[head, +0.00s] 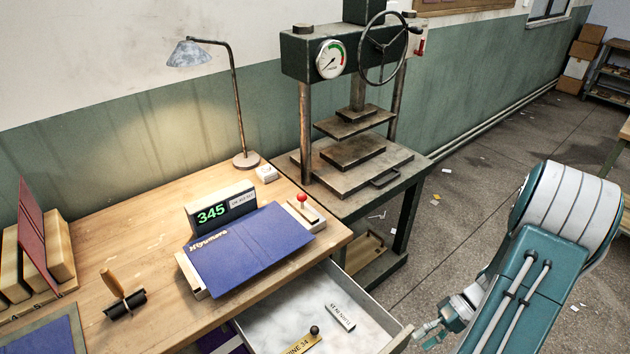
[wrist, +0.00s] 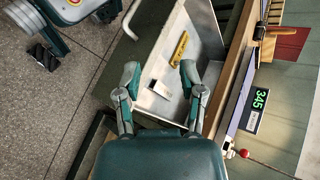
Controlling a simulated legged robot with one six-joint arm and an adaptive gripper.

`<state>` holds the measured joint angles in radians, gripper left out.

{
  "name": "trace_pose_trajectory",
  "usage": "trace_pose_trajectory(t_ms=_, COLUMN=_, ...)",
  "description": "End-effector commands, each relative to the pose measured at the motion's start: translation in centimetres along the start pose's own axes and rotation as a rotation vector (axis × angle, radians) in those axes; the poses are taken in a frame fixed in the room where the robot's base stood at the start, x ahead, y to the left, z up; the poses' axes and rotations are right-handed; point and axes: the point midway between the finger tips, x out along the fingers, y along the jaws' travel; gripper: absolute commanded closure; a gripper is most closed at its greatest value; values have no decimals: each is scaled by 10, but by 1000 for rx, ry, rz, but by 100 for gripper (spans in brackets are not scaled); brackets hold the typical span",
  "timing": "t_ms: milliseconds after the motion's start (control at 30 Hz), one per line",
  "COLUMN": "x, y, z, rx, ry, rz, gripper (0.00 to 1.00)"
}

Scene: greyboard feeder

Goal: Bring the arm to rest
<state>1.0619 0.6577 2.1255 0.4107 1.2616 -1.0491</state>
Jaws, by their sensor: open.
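My arm (head: 530,270) reaches in from the right of the head view, its teal and white links bent downward. My gripper (wrist: 159,74) shows in the wrist view with its two fingers spread wide and nothing between them. In the wrist view the drawer (wrist: 196,20) lies beyond the fingertips. I cannot tell the exact gap between gripper and drawer.
The wooden desk (head: 160,250) carries a blue cover (head: 250,250), a display (head: 212,214), a lamp (head: 246,160) and a roller (head: 125,303). A press (head: 352,152) stands behind. Floor (head: 470,190) beyond is mostly clear.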

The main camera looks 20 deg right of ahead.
Motion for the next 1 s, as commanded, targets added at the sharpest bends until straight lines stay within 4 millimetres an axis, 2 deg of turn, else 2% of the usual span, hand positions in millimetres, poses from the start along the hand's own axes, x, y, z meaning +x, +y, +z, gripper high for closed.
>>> trace_pose_trajectory(t_ms=33, x=-5, y=-16, z=-4, rx=-14, ry=-13, rz=66, gripper=49)
trace_pose_trajectory(t_ms=200, x=-14, y=-64, z=-11, rx=-40, ry=-31, rz=259, gripper=49)
trace_pose_trajectory(t_ms=500, x=-18, y=-150, z=-9, rx=-120, ry=33, rz=562, gripper=49)
trace_pose_trajectory(t_ms=767, x=-12, y=-220, z=8, rx=-231, ry=172, rz=756, gripper=49)
trace_pose_trajectory(t_ms=1000, x=-3, y=-275, z=35, rx=-357, ry=353, rz=853, gripper=49)
